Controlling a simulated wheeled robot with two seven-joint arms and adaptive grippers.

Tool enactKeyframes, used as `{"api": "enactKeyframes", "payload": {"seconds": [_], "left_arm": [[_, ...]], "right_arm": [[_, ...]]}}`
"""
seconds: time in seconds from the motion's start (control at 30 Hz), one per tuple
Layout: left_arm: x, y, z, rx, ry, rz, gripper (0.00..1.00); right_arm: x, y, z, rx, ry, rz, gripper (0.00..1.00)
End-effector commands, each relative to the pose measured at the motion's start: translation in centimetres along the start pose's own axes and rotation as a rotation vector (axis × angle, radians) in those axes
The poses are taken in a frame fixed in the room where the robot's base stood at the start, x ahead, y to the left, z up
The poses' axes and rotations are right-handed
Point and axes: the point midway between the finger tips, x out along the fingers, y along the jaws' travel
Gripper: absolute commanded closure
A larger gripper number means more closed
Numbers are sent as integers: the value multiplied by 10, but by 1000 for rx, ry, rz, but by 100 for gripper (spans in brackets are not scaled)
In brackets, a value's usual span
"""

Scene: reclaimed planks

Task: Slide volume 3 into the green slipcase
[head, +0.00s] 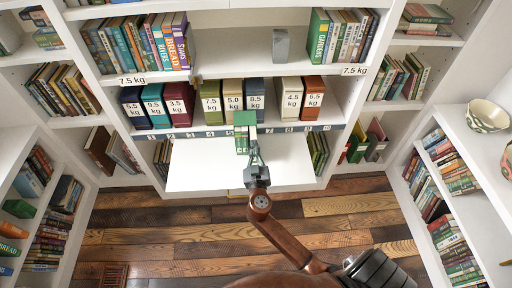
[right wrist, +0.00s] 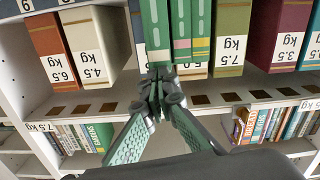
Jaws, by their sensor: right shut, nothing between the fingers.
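A green slipcase (head: 244,118) stands at the middle of the front of the shelf, in front of the weighted volumes, with narrow green spines facing me. The right wrist view shows these as tall green strips (right wrist: 156,28), two with pink and yellow ends (right wrist: 190,48). Volume numbers are too small to read, so I cannot tell which is volume 3. My right gripper (head: 254,152) is shut and empty, its tips (right wrist: 163,78) at or very near the lower end of the green spines. Whether they touch is unclear. My left gripper is out of view.
Heavy volumes marked in kg (head: 178,104) stand behind and either side. A white board (head: 200,170) juts out below. A grey block (head: 280,45) and more books sit above. Side shelves (head: 30,150) and bowls (head: 487,116) flank the open plank floor (head: 180,225).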

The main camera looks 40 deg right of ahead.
Motion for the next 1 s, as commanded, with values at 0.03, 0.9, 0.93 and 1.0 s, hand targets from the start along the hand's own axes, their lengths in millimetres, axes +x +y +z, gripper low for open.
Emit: {"api": "enactKeyframes", "payload": {"seconds": [0.03,0.9,0.93,1.0], "left_arm": [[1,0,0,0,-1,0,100],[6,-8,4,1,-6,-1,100],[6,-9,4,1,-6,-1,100],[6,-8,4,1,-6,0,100]], "right_arm": [[1,0,1,0,0,0,100],[18,0,1,0,-1,1,100],[18,0,1,0,-1,1,100],[20,0,1,0,-1,1,100]]}}
